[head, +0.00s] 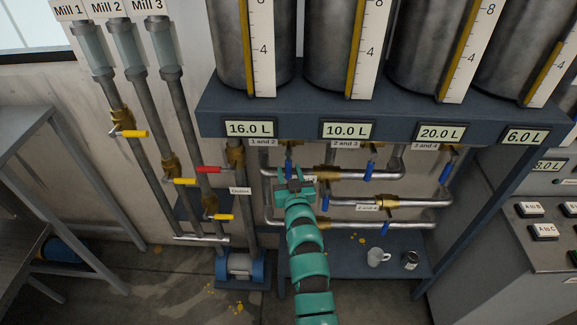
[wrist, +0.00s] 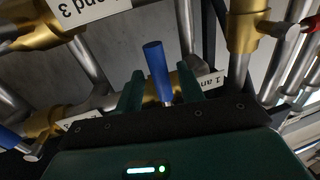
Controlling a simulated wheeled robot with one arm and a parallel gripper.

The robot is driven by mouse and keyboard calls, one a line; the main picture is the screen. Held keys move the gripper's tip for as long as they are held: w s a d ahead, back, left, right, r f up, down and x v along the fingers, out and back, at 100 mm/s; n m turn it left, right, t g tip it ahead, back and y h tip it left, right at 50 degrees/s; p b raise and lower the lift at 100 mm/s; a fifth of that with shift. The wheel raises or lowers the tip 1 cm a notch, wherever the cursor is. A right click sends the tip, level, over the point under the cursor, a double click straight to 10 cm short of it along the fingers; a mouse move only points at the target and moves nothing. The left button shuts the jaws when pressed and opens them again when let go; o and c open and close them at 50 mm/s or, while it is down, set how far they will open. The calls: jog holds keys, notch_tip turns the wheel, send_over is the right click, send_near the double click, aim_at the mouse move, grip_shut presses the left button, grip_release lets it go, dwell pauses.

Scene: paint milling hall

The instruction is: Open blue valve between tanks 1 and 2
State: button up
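The blue valve handle (head: 289,167) by the "1 and 2" label (head: 263,142) shows just above my gripper (head: 294,180) in the head view, below the tank shelf. In the wrist view the blue handle (wrist: 157,68) stands nearly upright between the two green fingers of my gripper (wrist: 162,88). The fingers are apart, with a gap on each side of the handle, so the gripper is open. The handle's lower end and much of the brass valve body are hidden behind my gripper. The "1 and 2" label (wrist: 207,82) appears partly, upside down, right of the fingers.
The "2 and 3" valve's blue handle (head: 368,171) is to the right, and other blue handles hang lower. Steel pipes (head: 350,174) run close around my gripper. A red-handled valve (head: 208,169) is at left. A mug (head: 377,257) stands on the lower shelf.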

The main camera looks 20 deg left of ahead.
jog(key=shift+p+x, duration=0.3)
jog(key=shift+x, duration=0.6)
jog(key=shift+c, duration=0.5)
grip_shut()
